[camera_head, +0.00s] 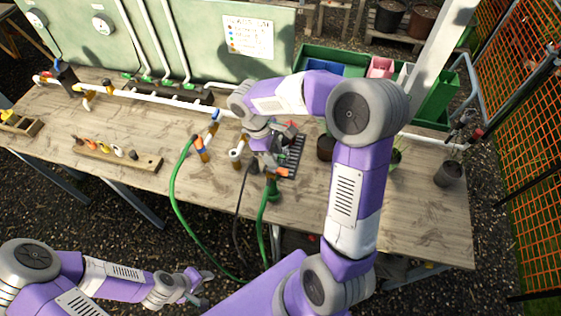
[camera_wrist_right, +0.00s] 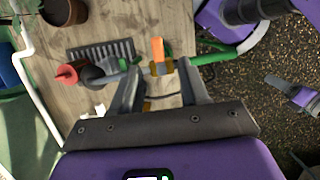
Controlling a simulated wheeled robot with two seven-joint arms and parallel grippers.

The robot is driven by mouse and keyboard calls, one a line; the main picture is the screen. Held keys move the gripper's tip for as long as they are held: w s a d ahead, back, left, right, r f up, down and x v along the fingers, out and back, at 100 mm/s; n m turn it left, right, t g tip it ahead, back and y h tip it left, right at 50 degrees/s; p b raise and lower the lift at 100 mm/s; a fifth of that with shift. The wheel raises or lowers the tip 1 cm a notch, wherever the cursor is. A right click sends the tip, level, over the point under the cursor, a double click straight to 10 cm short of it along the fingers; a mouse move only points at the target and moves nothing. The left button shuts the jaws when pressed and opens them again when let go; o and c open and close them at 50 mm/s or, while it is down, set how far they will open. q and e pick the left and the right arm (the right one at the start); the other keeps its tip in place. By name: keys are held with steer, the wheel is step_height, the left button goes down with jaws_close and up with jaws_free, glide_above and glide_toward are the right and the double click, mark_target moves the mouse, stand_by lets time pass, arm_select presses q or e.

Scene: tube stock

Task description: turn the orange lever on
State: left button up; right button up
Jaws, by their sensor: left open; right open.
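The orange lever (camera_wrist_right: 158,49) stands up from a brass valve (camera_wrist_right: 161,68) in the right wrist view. In the head view the lever (camera_head: 281,172) is a small orange spot beside my right gripper. My right gripper (camera_wrist_right: 160,76) is open, with its fingers on either side of the valve; I cannot tell whether either touches it. In the head view the right gripper (camera_head: 268,166) is partly hidden by its own wrist. My left gripper (camera_head: 203,287) is open and empty, in front of the bench and well away from the lever.
A red knob (camera_wrist_right: 67,73) and a dark grate (camera_wrist_right: 101,51) are close to the valve. Green hoses (camera_head: 173,190) hang over the front edge of the wooden bench (camera_head: 432,225). Blue and orange valves (camera_head: 202,148) stand to the left. A pot (camera_head: 448,174) sits at the right.

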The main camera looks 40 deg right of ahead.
mark_target(282, 170)
steer(key=shift+w+a+f+g+h, duration=0.1)
steer(key=shift+w+a+g+h, duration=0.15)
steer(key=shift+w+h, duration=0.2)
steer(key=x, duration=0.7)
steer(key=shift+s+d+f, duration=0.1)
steer(key=shift+s+f, duration=0.05)
steer(key=shift+s, duration=0.05)
jaws_close()
